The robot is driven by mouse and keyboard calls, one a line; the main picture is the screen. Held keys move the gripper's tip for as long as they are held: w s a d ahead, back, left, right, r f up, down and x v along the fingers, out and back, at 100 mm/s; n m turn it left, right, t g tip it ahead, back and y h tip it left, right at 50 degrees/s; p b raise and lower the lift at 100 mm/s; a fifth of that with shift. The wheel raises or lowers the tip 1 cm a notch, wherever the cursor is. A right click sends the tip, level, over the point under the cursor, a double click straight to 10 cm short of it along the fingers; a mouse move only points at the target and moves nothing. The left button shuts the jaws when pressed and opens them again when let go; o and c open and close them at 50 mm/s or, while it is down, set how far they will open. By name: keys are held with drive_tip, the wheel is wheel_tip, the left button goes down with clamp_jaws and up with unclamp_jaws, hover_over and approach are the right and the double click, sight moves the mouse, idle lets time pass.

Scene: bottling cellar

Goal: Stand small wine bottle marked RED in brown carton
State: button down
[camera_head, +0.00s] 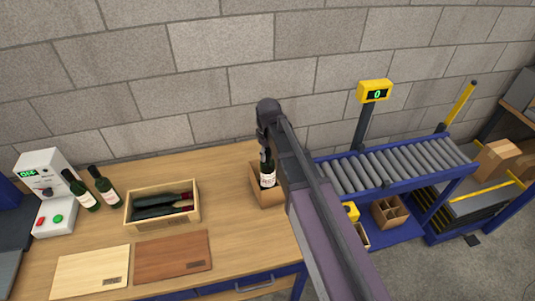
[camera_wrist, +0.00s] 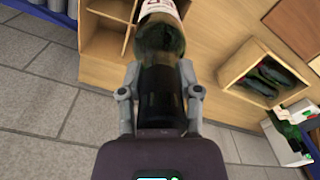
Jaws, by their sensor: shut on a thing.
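A small dark green wine bottle (camera_head: 268,180) with a white label stands roughly upright in my gripper (camera_head: 264,142); the label text is too small to read surely. In the wrist view, the bottle (camera_wrist: 161,95) lies between both fingers of my gripper (camera_wrist: 160,92), its labelled part farther away. The brown carton (camera_head: 266,198) sits on the table under the bottle. Its open compartments and dividers show beside the bottle in the wrist view (camera_wrist: 107,40). The bottle's lower end overlaps the carton opening; I cannot tell how deep it is or whether it touches the floor of the carton.
A wooden crate (camera_head: 165,222) with lying bottles stands left of the carton. Two bottles (camera_head: 83,196) (camera_head: 105,187) stand by a white control box (camera_head: 45,175). Two boards (camera_head: 92,272) (camera_head: 172,256) lie in front. A roller conveyor (camera_head: 390,168) is at the right.

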sight(268, 167)
drive_tip(key=shift+f+b, duration=3.45)
drive_tip(key=shift+f, duration=0.2)
drive_tip(key=shift+c, duration=1)
unclamp_jaws()
drive_tip(key=shift+o, duration=1)
drive_tip(key=shift+r, duration=0.15)
drive_tip(key=shift+r+p, duration=4.35)
drive_tip(key=shift+p, duration=0.1)
